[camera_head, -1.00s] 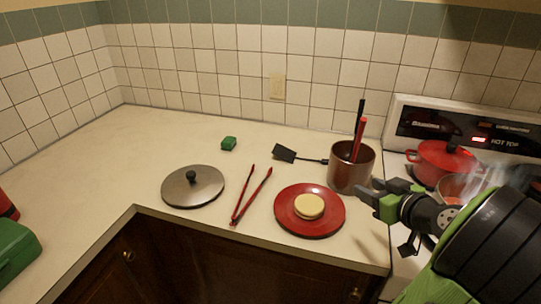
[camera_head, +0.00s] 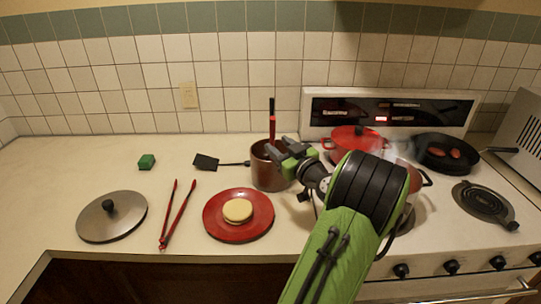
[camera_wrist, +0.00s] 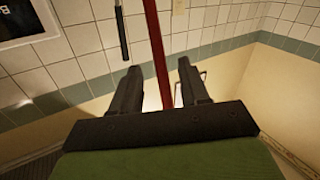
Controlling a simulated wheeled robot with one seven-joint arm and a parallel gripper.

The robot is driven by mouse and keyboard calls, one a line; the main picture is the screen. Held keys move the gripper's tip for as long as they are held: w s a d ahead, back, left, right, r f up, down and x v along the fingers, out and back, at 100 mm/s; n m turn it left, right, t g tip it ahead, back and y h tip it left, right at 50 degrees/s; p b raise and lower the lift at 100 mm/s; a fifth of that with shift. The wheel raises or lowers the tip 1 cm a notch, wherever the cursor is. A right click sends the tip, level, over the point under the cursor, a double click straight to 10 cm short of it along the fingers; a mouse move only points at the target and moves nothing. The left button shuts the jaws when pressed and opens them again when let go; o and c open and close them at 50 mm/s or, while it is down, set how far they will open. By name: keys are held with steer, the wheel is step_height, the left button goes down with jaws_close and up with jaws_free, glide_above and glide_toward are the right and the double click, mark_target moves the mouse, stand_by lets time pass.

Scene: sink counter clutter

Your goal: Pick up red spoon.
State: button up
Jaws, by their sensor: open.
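The red spoon (camera_head: 272,124) stands upright in a brown metal pot (camera_head: 268,175), with only its handle showing; its lower end is hidden inside. In the wrist view the long red handle (camera_wrist: 156,45) runs down between my open fingers, nearer the middle than either finger. My gripper (camera_head: 283,158) is at the pot's right rim in the head view, and its open fingers (camera_wrist: 158,75) do not visibly touch the handle. A black utensil handle (camera_wrist: 121,30) is left of the red one in the wrist view; in the head view it overlaps the spoon.
A red plate (camera_head: 210,222) with a pale bun, red tongs (camera_head: 178,215), a pot lid (camera_head: 112,220), a black spatula (camera_head: 206,162) and a green block (camera_head: 147,162) lie on the counter. A steaming red pot (camera_head: 350,134) and a pan (camera_head: 425,152) occupy the stove at right.

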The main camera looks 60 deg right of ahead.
steer(key=p+x, duration=0.1)
steer(key=x, duration=0.5)
steer(key=shift+r, duration=0.1)
steer(key=shift+a, duration=0.1)
jaws_close()
